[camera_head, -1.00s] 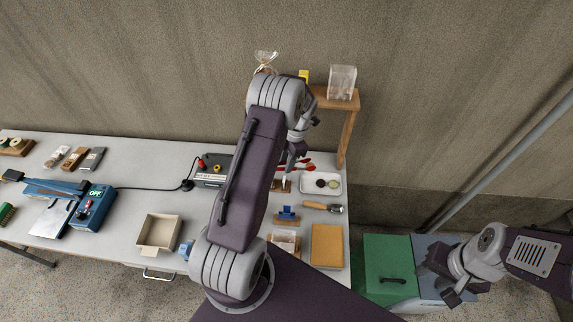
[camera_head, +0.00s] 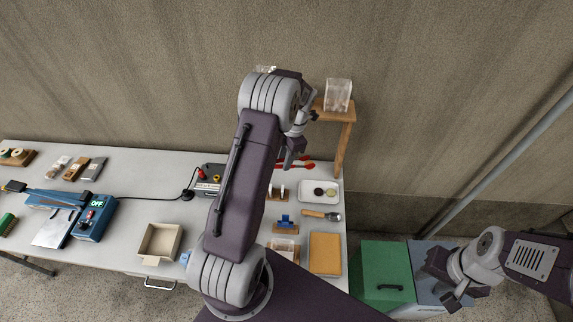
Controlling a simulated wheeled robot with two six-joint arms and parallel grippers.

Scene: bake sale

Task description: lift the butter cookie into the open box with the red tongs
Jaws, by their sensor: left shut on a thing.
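The red tongs (camera_head: 301,163) show as red strips beside my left gripper (camera_head: 289,163), behind the white tray. My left gripper is shut on them; its arm hides much of the grip. The white tray (camera_head: 307,200) holds a dark round piece (camera_head: 318,191) and a paler round piece, likely the butter cookie (camera_head: 330,192). The open box (camera_head: 160,242) stands at the table's front, left of my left arm, and looks empty. My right gripper (camera_head: 443,282) is open and empty at the lower right, beyond the table.
A brush-like tool (camera_head: 321,214), a blue item (camera_head: 285,222) and a tan pad (camera_head: 325,252) lie in front of the tray. A blue sealer (camera_head: 93,216) is at left. Table between sealer and box is clear.

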